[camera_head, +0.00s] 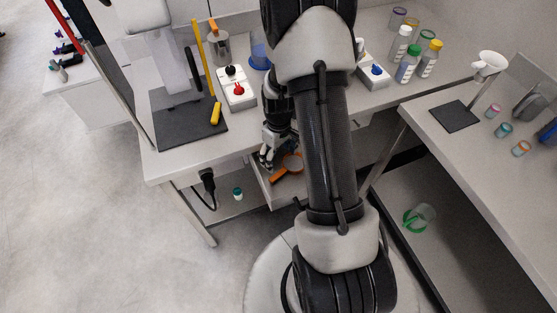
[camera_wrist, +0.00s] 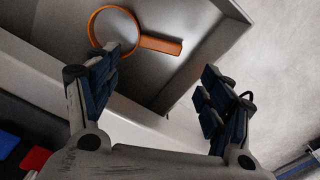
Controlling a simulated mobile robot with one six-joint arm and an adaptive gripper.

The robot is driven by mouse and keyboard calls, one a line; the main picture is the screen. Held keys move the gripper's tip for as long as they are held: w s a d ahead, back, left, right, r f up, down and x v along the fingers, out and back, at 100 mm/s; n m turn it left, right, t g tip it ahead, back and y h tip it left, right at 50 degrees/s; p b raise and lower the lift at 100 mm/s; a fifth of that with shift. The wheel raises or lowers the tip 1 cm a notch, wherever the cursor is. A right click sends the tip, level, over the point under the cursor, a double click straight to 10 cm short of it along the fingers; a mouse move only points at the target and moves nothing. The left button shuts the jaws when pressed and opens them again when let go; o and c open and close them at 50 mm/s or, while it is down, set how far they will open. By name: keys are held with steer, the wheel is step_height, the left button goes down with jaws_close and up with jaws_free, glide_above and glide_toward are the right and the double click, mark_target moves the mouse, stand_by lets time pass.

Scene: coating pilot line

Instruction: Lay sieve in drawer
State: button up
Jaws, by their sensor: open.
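The sieve is an orange ring with a short orange handle. In the wrist view the sieve (camera_wrist: 158,44) lies inside the open drawer (camera_wrist: 200,70), on its grey bottom. In the head view the sieve (camera_head: 279,176) shows partly beside my arm, in the drawer (camera_head: 262,190) pulled out below the bench top. My gripper (camera_head: 267,160) is just above the drawer's near edge; in the wrist view its fingers (camera_wrist: 160,95) are spread wide with nothing between them. The ring's lower edge is partly behind the left finger. My arm hides the right part of the drawer.
Two switch boxes (camera_head: 238,97) and a blue cup (camera_head: 260,58) stand on the bench above. Several bottles (camera_head: 408,68) stand at the back right. A small vial (camera_head: 237,194) is on the shelf left of the drawer.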

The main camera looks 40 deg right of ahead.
steer(key=s+a+r+t, duration=0.1)
steer(key=a+r, duration=0.3)
steer(key=r, duration=0.6)
steer(key=s+a+r+t, duration=0.1)
steer(key=a+r, duration=0.3)
steer(key=r, duration=0.6)
steer(key=s+a+r+m+t, duration=0.1)
steer(key=s+a+r, duration=0.3)
steer(key=s+r, duration=0.2)
steer(key=s+a+r+t, duration=0.1)
steer(key=s+a+r, duration=0.3)
steer(key=s, duration=0.5)
step_height(320, 180, up, 3)
steer(key=shift+a+f+m+t, duration=0.2)
steer(key=shift+a+m+t, duration=0.1)
steer(key=shift+a+m, duration=0.1)
